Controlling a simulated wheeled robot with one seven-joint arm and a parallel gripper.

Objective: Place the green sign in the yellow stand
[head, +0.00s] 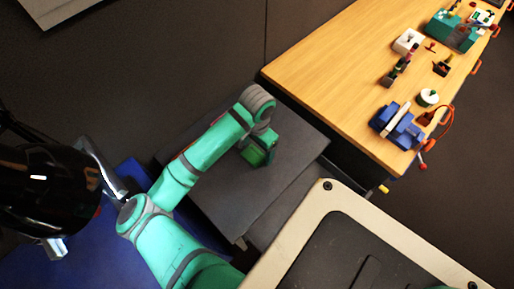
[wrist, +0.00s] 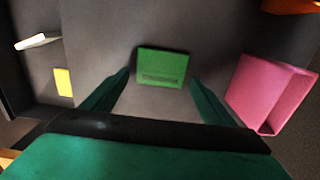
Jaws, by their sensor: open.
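The green sign (wrist: 162,67) lies on the dark grey surface in the wrist view, as a green block with a darker band along its near edge. My gripper (wrist: 159,77) is open, its two teal fingers apart on the left and right of the sign, with visible gaps. Nothing shows clamped between them. In the head view my gripper (head: 265,139) is over the dark table, with a brighter green patch below it. A small yellow piece (wrist: 63,82) lies at the left of the wrist view; I cannot tell whether it is the yellow stand.
A pink box-like object (wrist: 268,92) stands right of my gripper. A white piece (wrist: 37,41) is at upper left and an orange edge (wrist: 292,5) at upper right. In the head view a wooden table (head: 330,75) with several devices is at upper right. The dark table (head: 225,195) has bare room.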

